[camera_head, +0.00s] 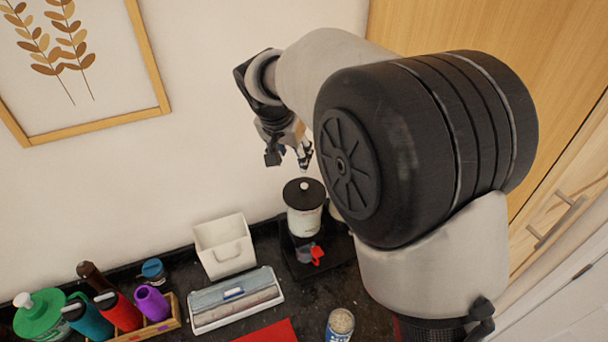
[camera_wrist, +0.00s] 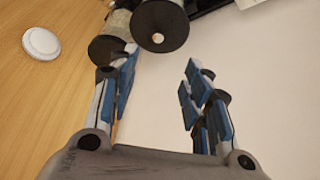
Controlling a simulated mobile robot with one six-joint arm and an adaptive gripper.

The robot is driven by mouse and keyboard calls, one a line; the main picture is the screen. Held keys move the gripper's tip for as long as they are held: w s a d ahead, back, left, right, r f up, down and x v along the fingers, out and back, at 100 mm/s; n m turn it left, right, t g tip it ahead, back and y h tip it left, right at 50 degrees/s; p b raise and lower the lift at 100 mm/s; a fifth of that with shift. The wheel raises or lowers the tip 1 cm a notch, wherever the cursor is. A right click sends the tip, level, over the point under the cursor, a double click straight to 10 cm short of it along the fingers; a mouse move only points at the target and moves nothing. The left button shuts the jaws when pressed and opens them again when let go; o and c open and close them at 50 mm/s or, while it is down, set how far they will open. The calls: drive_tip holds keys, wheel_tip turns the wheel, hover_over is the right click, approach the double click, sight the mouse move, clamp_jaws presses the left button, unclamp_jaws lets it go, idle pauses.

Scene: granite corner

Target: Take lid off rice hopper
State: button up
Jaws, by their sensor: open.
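The rice hopper (camera_head: 304,218) is a pale, upright container on a dark base by the wall. Its round black lid (camera_head: 304,196) with a small white knob is seated on top. In the wrist view, the black lid (camera_wrist: 166,20) with its pale knob (camera_wrist: 157,38) lies beyond the fingertips, near the top edge. My gripper (camera_head: 288,159) hangs above and slightly left of the lid, apart from it. In the wrist view my gripper (camera_wrist: 162,68) has its fingers spread with nothing between them.
A second dark-topped container (camera_wrist: 110,48) stands beside the hopper. A red-tabbed cup (camera_head: 312,255) sits at its base. A white bin (camera_head: 224,247), a wrap box (camera_head: 236,299), a can (camera_head: 340,325) and several bottles (camera_head: 122,312) occupy the counter. A wooden cabinet (camera_head: 560,130) borders the right.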

drive_tip(key=p, duration=0.2)
hover_over(304, 185)
drive_tip(key=s+a, duration=0.1)
drive_tip(key=s, duration=0.2)
drive_tip(key=f, duration=1)
drive_tip(key=shift+w+a, duration=0.1)
drive_tip(key=shift+w, duration=0.1)
drive_tip(key=p+x, duration=0.1)
drive_tip(key=x, duration=0.4)
drive_tip(key=shift+w+f, duration=0.15)
drive_tip(key=shift+f, duration=0.1)
drive_tip(key=shift+r, duration=0.1)
clamp_jaws()
